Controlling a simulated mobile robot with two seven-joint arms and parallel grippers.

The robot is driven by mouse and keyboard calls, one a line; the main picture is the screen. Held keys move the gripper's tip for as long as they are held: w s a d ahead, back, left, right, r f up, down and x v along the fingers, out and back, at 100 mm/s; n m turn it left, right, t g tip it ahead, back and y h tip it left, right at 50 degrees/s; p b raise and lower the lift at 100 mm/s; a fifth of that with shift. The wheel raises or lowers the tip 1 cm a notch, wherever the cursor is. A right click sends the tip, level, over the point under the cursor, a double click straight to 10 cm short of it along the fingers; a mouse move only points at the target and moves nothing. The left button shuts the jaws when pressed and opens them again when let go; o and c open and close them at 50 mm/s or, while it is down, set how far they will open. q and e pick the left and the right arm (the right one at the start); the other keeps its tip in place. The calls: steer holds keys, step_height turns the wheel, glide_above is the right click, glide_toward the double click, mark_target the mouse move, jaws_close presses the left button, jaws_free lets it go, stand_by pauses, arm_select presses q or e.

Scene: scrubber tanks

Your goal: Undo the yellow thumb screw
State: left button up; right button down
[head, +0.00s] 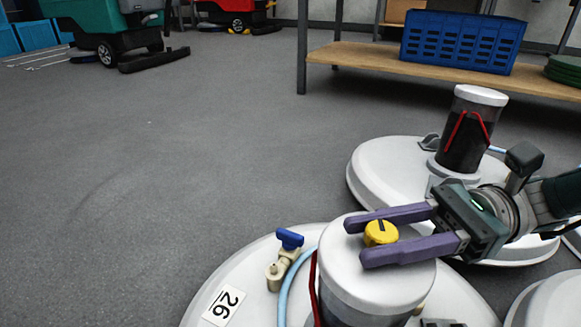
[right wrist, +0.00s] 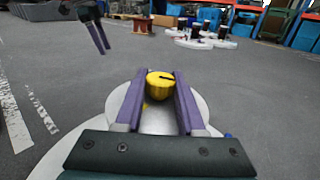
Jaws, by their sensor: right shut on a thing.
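The yellow thumb screw (head: 380,232) sits on top of the white round cap (head: 345,262) of the tank labelled 26. My right gripper (head: 362,240) reaches in from the right, its two purple fingers on either side of the screw and shut on it. In the right wrist view the screw (right wrist: 160,84) shows between the fingertips, with a dark slot on its top. My left gripper (right wrist: 98,36) shows small at the upper left of the right wrist view, away from the tank; its finger gap is unclear.
A blue-handled valve (head: 290,240) and a light blue hose stand beside the cap. A second tank with a dark cylinder (head: 465,135) is behind my right gripper. A wooden shelf (head: 440,68) holds a blue crate (head: 462,42).

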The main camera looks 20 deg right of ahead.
steer(key=shift+f, duration=0.25)
steer(key=c, duration=0.5)
jaws_free()
steer(key=shift+r, duration=0.15)
arm_select(q)
steer(key=shift+a, duration=0.2)
